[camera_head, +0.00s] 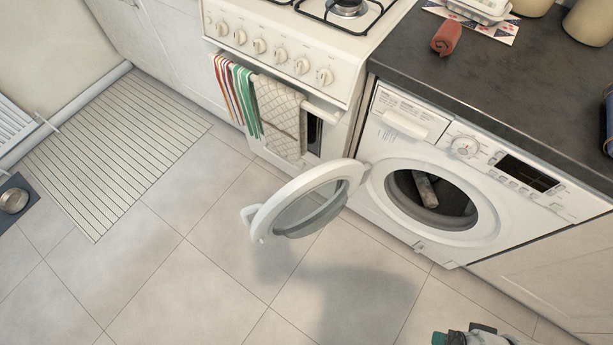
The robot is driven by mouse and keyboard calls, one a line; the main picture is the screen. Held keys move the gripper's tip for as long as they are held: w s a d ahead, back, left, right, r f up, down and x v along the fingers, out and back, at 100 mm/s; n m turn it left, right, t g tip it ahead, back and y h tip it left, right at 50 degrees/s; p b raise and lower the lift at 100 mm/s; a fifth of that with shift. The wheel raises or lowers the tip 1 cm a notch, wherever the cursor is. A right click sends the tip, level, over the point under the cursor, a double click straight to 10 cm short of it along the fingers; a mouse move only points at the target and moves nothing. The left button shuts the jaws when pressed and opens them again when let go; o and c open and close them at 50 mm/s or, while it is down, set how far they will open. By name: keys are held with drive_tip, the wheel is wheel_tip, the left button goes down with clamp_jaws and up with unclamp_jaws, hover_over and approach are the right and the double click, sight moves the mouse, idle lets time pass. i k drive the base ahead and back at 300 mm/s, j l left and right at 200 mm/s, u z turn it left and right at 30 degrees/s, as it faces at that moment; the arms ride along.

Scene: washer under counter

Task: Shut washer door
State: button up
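The white washer (385,185) stands under the dark counter at the right. Its round door (300,206) is swung wide open to the left, hinged at the left of the opening, and sticks out over the floor in front of the cooker. The handle side (250,215) points left and toward me. The drum opening (432,199) is uncovered, with a light-brown object inside that I cannot make out. A grey and teal piece of my arm, perhaps my gripper (472,337), shows at the bottom right edge, apart from the door. Its fingers cannot be made out.
A white cooker (290,65) with hanging towels (278,115) stands left of the washer, close behind the door. A striped mat (115,150) lies at the left. The tiled floor (190,275) before the door is clear.

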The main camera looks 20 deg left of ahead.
sight(262, 231)
drive_tip(key=j+z, duration=0.15)
drive_tip(key=j, duration=0.4)
drive_tip(key=j+z, duration=0.15)
drive_tip(key=j, duration=0.4)
drive_tip(key=j+z, duration=0.15)
drive_tip(key=j, duration=0.45)
drive_tip(key=j+z, duration=0.15)
drive_tip(key=j, duration=0.4)
drive_tip(key=j+z, duration=0.2)
drive_tip(key=j, duration=0.35)
drive_tip(key=k+j+z, duration=0.15)
drive_tip(key=j, duration=0.35)
drive_tip(key=k+j+z, duration=0.15)
drive_tip(key=j, duration=0.4)
